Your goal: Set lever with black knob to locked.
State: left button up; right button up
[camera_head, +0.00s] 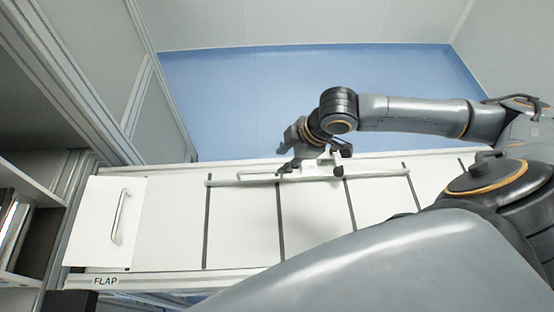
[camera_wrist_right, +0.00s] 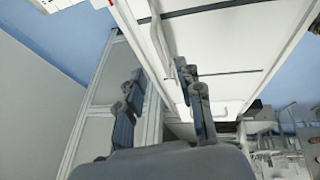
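My right gripper (camera_head: 311,160) is over the far edge of the white panelled top, by a long white rail (camera_head: 232,182). In the right wrist view its two fingers (camera_wrist_right: 160,72) are apart, with nothing clearly held between them. A small black rounded piece (camera_head: 338,171) shows at the rail beside the gripper; I cannot tell whether it is the lever's knob or part of a finger. The lever itself cannot be made out, and the gripper may hide it. My left gripper is not in view.
A white flap (camera_head: 95,222) with a metal handle (camera_head: 119,216) is at the left end, above a "FLAP" label (camera_head: 105,281). Dark strips divide the white top (camera_head: 240,225). Blue floor (camera_head: 230,95) lies open beyond it. Shelving (camera_head: 22,205) stands at far left.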

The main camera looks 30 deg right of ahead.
aim_at(338, 171)
jog(key=k+j, duration=1.15)
jog(key=k, duration=0.15)
